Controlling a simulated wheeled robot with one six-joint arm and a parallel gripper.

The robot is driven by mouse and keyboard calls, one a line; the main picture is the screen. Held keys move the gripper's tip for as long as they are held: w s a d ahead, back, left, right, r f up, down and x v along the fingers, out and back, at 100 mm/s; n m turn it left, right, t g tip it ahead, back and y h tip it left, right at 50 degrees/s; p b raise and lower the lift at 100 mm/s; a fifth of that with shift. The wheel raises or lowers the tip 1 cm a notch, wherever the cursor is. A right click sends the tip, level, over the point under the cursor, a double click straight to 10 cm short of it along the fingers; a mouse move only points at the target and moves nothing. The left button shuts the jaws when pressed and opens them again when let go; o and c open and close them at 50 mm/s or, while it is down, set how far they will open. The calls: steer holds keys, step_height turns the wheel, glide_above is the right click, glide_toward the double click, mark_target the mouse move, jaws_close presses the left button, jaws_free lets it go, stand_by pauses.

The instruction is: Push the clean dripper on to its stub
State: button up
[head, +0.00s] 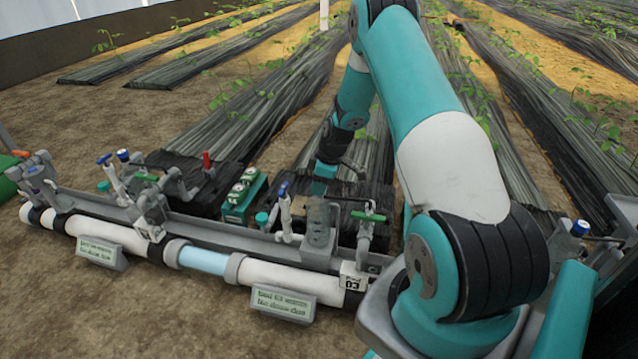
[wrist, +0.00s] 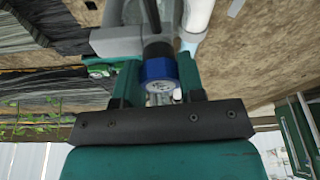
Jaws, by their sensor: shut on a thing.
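In the wrist view my gripper (wrist: 158,82) is shut on a blue round piece, which I take for the dripper (wrist: 157,69), with a clear or whitish face towards the camera. A dark round part (wrist: 156,49), possibly the stub, sits directly beyond the blue piece in line with it. I cannot tell whether the two touch or are joined. In the head view my gripper (head: 326,170) is at the end of the arm, just behind the pipe rail. The dripper is too small or hidden to make out there.
The white pipe (head: 80,228) and grey rail run across the front, with upright valves and a green-handled valve (head: 368,216) close to my gripper. A green box with round white tops (head: 240,195) stands left. Signs (head: 283,302) stand in front. Open soil lies in the foreground.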

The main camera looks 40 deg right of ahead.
steer(key=o, duration=1)
step_height(320, 180, up, 9)
steer(key=p, duration=0.7)
steer(key=shift+p, duration=0.3)
